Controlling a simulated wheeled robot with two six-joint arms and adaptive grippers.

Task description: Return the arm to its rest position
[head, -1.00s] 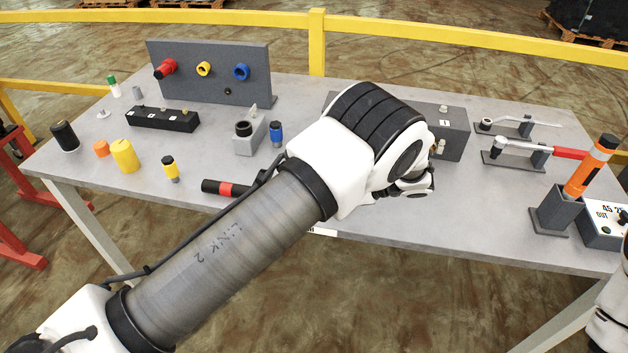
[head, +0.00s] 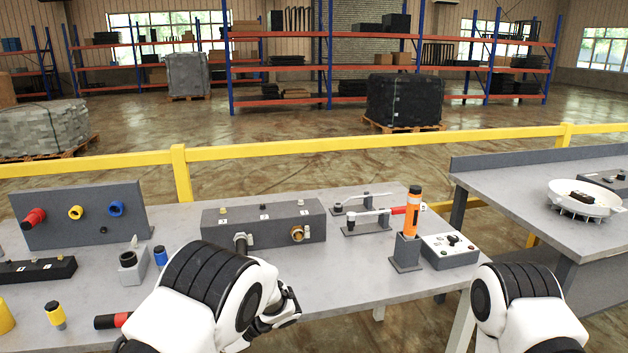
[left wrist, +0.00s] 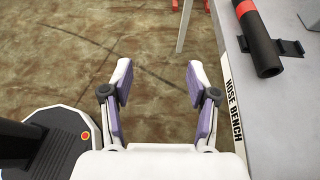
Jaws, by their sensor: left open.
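My left arm (head: 215,285) reaches in from the bottom of the head view, its white and black wrist over the front of the grey bench (head: 345,275). Its fingertips cannot be made out there. In the left wrist view my left gripper (left wrist: 158,85) is open, its two purple-lined fingers apart with nothing between them. Bare floor shows behind the fingers, and the bench edge marked "HOSE BENCH" (left wrist: 233,105) is to their right. My right arm (head: 520,305) shows at the lower right of the head view; its gripper is out of view.
A black cylinder with a red band (left wrist: 257,35) lies near the bench edge. A grey block with fittings (head: 264,222), an orange-and-black tool in a holder (head: 412,215) and a switch box (head: 450,250) stand on the bench. A yellow rail (head: 350,146) runs behind.

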